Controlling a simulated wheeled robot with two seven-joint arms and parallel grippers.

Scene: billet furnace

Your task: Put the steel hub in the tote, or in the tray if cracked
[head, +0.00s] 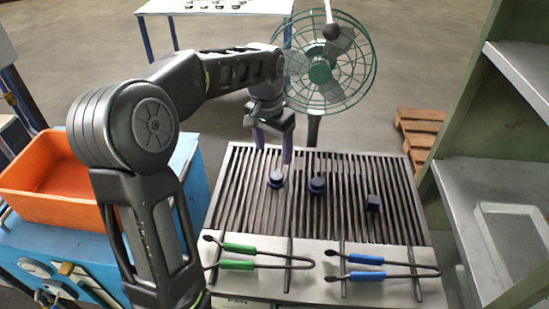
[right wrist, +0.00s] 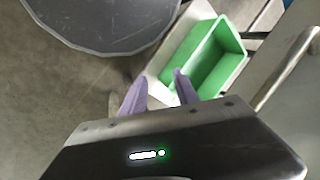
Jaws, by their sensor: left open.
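Two round dark-blue stepped pieces, a left one (head: 276,181) and a middle one (head: 317,186), and a small dark block (head: 373,203) sit on the slatted grate (head: 240,190). The round ones look hub-like; I cannot tell which is the steel hub, and no crack can be made out. My left gripper (head: 273,154) is open and empty, its purple fingers pointing down just behind and above the left round piece. An orange tote (head: 50,205) stands at the left. A pale shallow tray (head: 515,232) lies on the right shelf. My right gripper (right wrist: 158,90) is open and empty in the right wrist view.
Green-handled tongs (head: 238,248) and blue-handled tongs (head: 367,275) lie along the grate's front. A green fan (head: 320,72) stands behind it. A green-framed shelf unit (head: 460,175) borders the right. The right wrist view shows a green bin (right wrist: 236,62).

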